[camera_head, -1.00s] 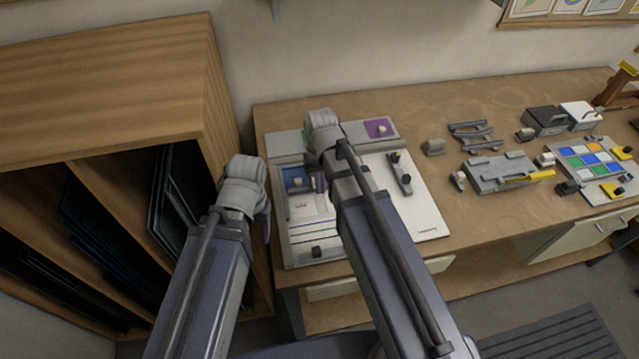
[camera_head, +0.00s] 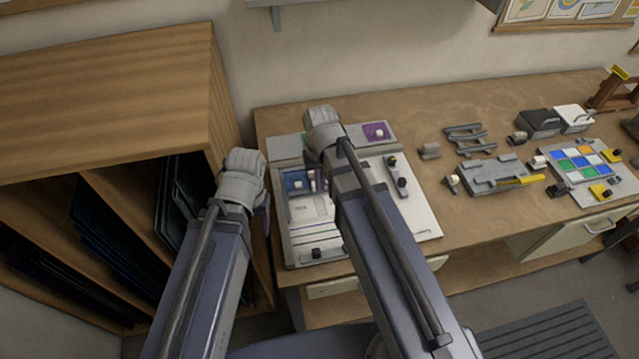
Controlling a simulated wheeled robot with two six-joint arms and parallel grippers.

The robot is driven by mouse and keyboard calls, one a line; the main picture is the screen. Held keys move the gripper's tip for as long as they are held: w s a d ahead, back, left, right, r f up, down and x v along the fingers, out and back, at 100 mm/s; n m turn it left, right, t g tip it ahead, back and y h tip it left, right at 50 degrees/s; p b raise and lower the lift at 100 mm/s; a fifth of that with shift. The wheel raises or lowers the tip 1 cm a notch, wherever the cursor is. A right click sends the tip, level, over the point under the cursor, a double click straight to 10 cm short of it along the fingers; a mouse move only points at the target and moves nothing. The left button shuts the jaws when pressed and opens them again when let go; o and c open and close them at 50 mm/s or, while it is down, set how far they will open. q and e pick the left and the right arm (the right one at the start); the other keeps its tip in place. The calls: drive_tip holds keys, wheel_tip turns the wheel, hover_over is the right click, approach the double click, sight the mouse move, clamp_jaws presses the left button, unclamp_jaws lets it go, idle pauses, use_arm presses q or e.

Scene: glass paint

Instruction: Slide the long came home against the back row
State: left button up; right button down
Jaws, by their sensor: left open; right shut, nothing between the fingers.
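The white work board (camera_head: 425,222) lies on the left end of the bench. A purple pane (camera_head: 367,133) is at its back and a blue pane (camera_head: 292,182) at its left. A grey bar with a dark knob (camera_head: 397,176) lies on the board, right of my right arm; I cannot tell whether it is the long came. My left gripper (camera_head: 243,180) is open beside the board's left edge. My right gripper (camera_head: 322,130) is shut and empty over the back left of the board. My wrists hide most of both grippers' fingers, and my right arm covers the board's middle.
A wooden rack (camera_head: 105,85) with dark sheets stands close on the left. On the bench (camera_head: 500,215) to the right are grey strips (camera_head: 465,138), a grey fixture (camera_head: 495,175) and a tray of coloured tiles (camera_head: 580,162).

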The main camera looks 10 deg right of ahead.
sight(320, 210)
wheel_tip(320, 210, down, 10)
drive_tip(key=b, duration=0.9)
drive_tip(key=shift+w+b, duration=0.15)
drive_tip(key=shift+b, duration=0.15)
drive_tip(key=w, duration=0.3)
drive_tip(key=shift+r+p, duration=0.35)
drive_tip(key=shift+p, duration=0.05)
drive_tip(key=shift+w, duration=0.35)
drive_tip(key=shift+w, duration=0.95)
drive_tip(key=shift+s+r, duration=0.1)
drive_tip(key=shift+s, duration=0.05)
